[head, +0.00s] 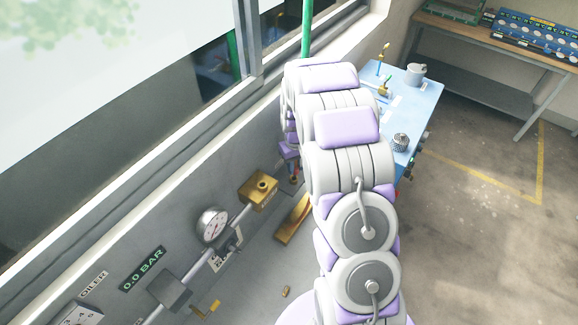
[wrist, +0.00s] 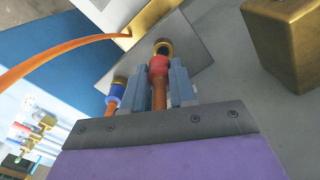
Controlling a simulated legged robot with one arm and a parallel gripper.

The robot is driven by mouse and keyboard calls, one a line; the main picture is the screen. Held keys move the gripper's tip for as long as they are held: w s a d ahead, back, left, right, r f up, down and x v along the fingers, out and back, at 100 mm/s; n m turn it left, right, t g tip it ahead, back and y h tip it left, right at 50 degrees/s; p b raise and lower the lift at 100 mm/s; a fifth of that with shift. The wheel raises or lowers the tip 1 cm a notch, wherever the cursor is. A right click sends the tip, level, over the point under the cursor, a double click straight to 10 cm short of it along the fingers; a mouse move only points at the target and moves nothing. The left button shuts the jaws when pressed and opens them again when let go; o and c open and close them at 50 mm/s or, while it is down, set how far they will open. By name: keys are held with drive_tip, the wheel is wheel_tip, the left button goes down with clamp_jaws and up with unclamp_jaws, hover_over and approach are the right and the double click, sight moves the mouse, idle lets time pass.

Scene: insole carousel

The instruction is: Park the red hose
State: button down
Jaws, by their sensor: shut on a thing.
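The red hose's end shows in the wrist view as a red collar (wrist: 158,66) with a brass tip above it and an orange-brown hose below. My gripper (wrist: 159,88) is shut on it, with one blue-grey finger on each side. A second hose end with a blue collar (wrist: 115,91) stands just left of the fingers, apart from the red one. A grey plate (wrist: 196,62) lies behind the red end's tip; I cannot tell whether they touch. In the head view my arm hides most of the gripper and the hose.
An orange hose (wrist: 55,58) arcs across the wrist view's left. A brass block (head: 260,190) and a pressure gauge (head: 213,225) sit along the wall, with a 0.0 BAR display (head: 143,268). A blue table (head: 424,90) stands beyond my arm. Floor on the right is clear.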

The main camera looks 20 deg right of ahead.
drive_tip(key=shift+d+f, duration=0.1)
drive_tip(key=shift+d, duration=0.7)
drive_tip(key=shift+a, duration=1.25)
drive_tip(key=shift+d, duration=1.45)
drive_tip(key=shift+a, duration=2.45)
drive_tip(key=shift+d+b, duration=0.3)
drive_tip(key=shift+d, duration=0.6)
drive_tip(key=shift+d, duration=0.1)
drive_tip(key=shift+d, duration=0.8)
drive_tip(key=shift+a+f, duration=0.2)
drive_tip(key=shift+a, duration=0.35)
drive_tip(key=shift+f, duration=0.15)
